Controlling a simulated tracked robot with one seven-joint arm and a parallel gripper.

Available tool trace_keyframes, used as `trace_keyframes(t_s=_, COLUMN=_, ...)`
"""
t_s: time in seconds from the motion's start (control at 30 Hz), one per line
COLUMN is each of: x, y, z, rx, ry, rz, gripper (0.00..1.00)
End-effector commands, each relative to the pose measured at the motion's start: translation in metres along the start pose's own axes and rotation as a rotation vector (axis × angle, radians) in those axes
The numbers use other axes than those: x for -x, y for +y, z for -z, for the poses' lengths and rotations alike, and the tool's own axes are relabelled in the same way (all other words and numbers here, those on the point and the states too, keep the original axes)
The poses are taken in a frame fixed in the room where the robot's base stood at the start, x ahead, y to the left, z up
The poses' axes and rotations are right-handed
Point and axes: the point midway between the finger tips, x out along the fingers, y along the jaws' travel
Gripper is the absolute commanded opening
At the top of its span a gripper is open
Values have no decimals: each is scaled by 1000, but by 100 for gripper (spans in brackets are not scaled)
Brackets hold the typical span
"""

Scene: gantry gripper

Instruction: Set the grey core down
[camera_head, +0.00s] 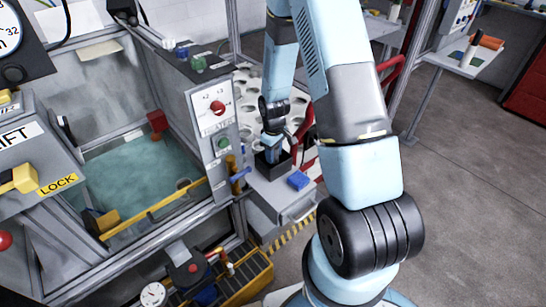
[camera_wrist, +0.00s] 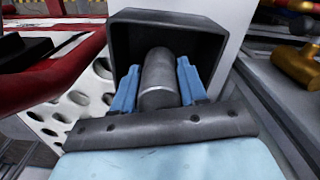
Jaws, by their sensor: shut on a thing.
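The grey core (camera_wrist: 158,82) is a smooth metal cylinder. In the wrist view it sits between the two blue fingers of my gripper (camera_wrist: 157,84), which is shut on it. Beyond it is a dark open box (camera_wrist: 205,27) whose walls surround the core's far end. I cannot tell whether the core touches the box floor. In the head view my gripper (camera_head: 271,152) points down at the dark box (camera_head: 285,168) on the grey bench beside the tank. The core is hidden there.
A blue block (camera_head: 298,180) lies just right of the box. A white perforated surface (camera_head: 240,98) lies behind. The control post (camera_head: 215,125) and water tank (camera_head: 140,170) stand to the left. Open floor is at right.

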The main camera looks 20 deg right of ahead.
Motion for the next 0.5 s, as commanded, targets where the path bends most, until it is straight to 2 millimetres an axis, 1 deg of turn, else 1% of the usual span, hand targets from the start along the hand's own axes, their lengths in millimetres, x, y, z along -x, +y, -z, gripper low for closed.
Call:
trace_keyframes(t_s=0.03, x=-7, y=-1, z=-1, rx=1, ry=-5, rz=3, gripper=16)
trace_keyframes(t_s=0.1, x=-16, y=-2, z=0, rx=4, ry=-3, rz=2, gripper=16)
trace_keyframes(t_s=0.2, x=-25, y=-4, z=2, rx=8, ry=-3, rz=2, gripper=16)
trace_keyframes(t_s=0.5, x=-27, y=-5, z=2, rx=10, ry=-1, rz=0, gripper=16)
